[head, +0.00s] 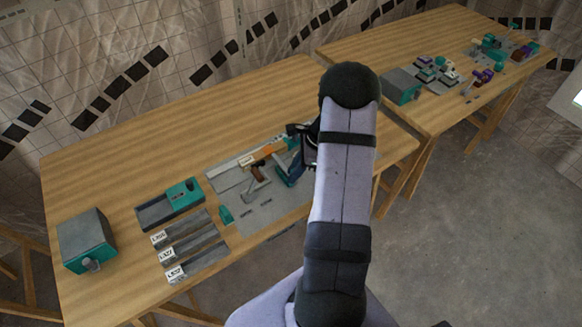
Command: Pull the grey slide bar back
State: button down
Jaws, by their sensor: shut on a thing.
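An orange and grey assembly (262,153) with a brown grip-like part lies on a grey mat (262,212) on the near wooden table. A long light-grey bar (232,162) runs along its left side, in line with the orange part. My gripper (300,138), small and dark in the head view, is at the right end of the assembly and shut on a part there, which looks like the grey slide bar. My arm hides much of this spot, so the contact is not clear. A dark teal part (290,168) lies just below the gripper.
Left of the mat are a teal and grey tray (170,204), several labelled grey trays (190,245) and a grey-teal box (86,240). A small teal block (226,215) is by the mat. The table's back is clear. A second table (440,45) stands at right.

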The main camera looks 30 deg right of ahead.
jog(key=shift+s, duration=0.15)
jog(key=c, duration=1.6)
grip_release()
jog(key=shift+s, duration=0.15)
jog(key=shift+b+v, duration=0.95)
jog(key=shift+v, duration=2.7)
